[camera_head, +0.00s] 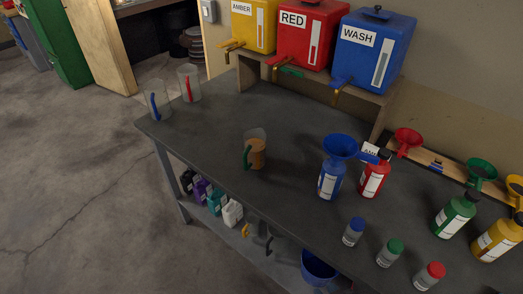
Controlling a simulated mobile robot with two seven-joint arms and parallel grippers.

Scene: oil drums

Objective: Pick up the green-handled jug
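The green-handled jug (257,152) stands upright on the dark workbench, left of the blue funnel. It is clear, with orange-brown content in its lower part. Its green handle (246,158) is on the left side, toward the bench's front edge. Nothing touches or covers it. I cannot make out either of my grippers in the head view.
A blue-handled jug (161,100) and a red-handled jug (194,88) stand at the bench's left end. A bottle with a blue funnel (341,147) and a red bottle (374,180) stand to the right. Tanks (311,35) stand behind. The bench around the green-handled jug is clear.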

